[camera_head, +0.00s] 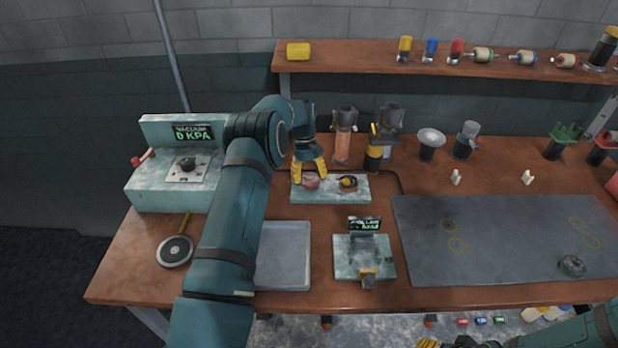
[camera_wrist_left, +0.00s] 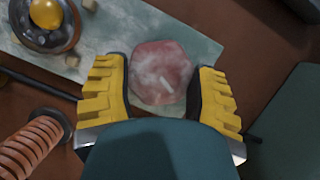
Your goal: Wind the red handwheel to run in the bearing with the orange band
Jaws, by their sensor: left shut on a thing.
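The red handwheel (camera_head: 311,181) is a worn, pinkish-red knob on a pale green plate (camera_head: 330,194) at the back middle of the bench. My left gripper (camera_head: 309,172) points down at it and is shut on it. In the left wrist view the yellow fingers stand on both sides of the handwheel (camera_wrist_left: 160,72). On the same plate, to the right in the head view, sits a dark round fitting with an orange-yellow part, seemingly the bearing (camera_head: 348,184). In the left wrist view the bearing (camera_wrist_left: 46,22) is cut by the top edge. My right gripper is barely seen at the bottom edge.
A black and yellow bottle-like tool (camera_head: 374,155) and a copper-coloured coil (camera_head: 344,140) stand close behind the plate. A grey tray (camera_head: 284,258) and a small display stand (camera_head: 364,254) are in front. A vacuum unit (camera_head: 160,195) is left. The grey mat (camera_head: 500,230) is mostly clear.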

